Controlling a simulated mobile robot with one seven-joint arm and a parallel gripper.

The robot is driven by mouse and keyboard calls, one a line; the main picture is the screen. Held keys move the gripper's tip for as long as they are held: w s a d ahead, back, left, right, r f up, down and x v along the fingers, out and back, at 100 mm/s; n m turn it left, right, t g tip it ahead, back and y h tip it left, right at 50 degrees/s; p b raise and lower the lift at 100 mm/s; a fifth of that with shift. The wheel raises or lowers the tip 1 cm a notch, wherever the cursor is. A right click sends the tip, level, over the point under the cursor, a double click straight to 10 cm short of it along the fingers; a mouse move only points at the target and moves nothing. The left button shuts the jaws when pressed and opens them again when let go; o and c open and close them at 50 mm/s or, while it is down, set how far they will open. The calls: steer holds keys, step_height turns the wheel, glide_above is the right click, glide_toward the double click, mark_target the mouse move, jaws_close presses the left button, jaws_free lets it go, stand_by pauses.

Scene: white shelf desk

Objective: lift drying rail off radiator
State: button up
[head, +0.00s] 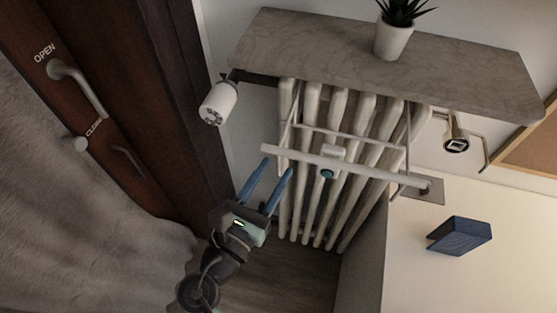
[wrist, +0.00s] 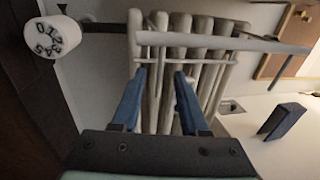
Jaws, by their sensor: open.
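The drying rail (head: 380,174) is a pale frame in front of the upper part of the white ribbed radiator (head: 322,215). Its long front bar runs across the ribs and stands out from them. In the wrist view the rail (wrist: 220,42) crosses the top of the radiator (wrist: 150,105). My gripper (head: 278,166) has two blue fingers, spread apart with nothing between them. Its tips are just below the left end of the front bar. In the wrist view the gripper (wrist: 160,72) also points up at the bar, and I cannot tell if it touches.
A stone shelf (head: 300,50) with a potted plant (head: 393,38) juts out above the radiator. A white numbered valve knob (head: 218,103) is at the upper left. A brown door with a handle (head: 80,85) stands left. A blue box (head: 460,235) is at right.

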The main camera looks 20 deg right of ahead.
steer(key=shift+x, duration=1.5)
jaws_close()
stand_by(0.4)
